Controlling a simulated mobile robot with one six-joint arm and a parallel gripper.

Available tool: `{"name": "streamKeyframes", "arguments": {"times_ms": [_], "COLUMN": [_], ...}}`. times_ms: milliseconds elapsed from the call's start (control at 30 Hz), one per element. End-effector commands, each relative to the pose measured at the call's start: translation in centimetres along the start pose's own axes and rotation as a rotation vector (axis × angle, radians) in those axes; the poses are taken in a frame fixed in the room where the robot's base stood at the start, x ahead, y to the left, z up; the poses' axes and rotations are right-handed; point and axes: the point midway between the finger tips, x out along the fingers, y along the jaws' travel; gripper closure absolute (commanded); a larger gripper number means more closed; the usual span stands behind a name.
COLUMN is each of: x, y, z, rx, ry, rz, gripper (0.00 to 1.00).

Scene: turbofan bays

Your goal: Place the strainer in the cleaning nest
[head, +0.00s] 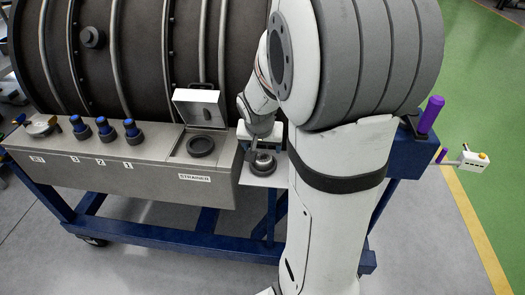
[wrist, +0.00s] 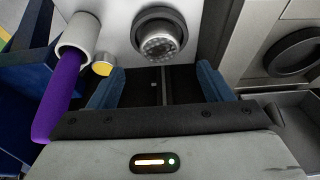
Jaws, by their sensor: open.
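The strainer (wrist: 158,42) is a round grey metal piece with a perforated face. It sits within a dark round ring, which looks like the cleaning nest (wrist: 153,14), on a pale plate. In the head view the strainer (head: 263,158) and ring show on a small shelf right of the bench, just below my gripper (head: 257,143). In the wrist view my gripper (wrist: 160,76) has its two blue fingers spread, with nothing between them. The strainer is beyond the fingertips, apart from them. How deep it sits in the ring cannot be told.
Left of the shelf, a bay labelled STRAINER has a raised lid (head: 198,105) and a dark round opening (head: 201,146). Blue-capped fittings (head: 106,130) stand farther left. A purple cylinder (wrist: 62,98) and yellow button (wrist: 103,65) lie close left in the wrist view.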

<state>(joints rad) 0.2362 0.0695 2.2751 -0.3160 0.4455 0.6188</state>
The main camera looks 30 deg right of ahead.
Motion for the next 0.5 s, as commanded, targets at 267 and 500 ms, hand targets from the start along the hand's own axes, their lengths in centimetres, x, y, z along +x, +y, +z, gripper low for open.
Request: {"name": "streamKeyframes", "arguments": {"times_ms": [267, 500], "x": [-4.7, -7.6], "y": [0.0, -0.7], "z": [-0.1, 2.7], "rx": [0.0, -0.091], "ry": [0.002, -0.027], "rz": [-0.001, -0.021], "gripper": [0.27, 0.27]}}
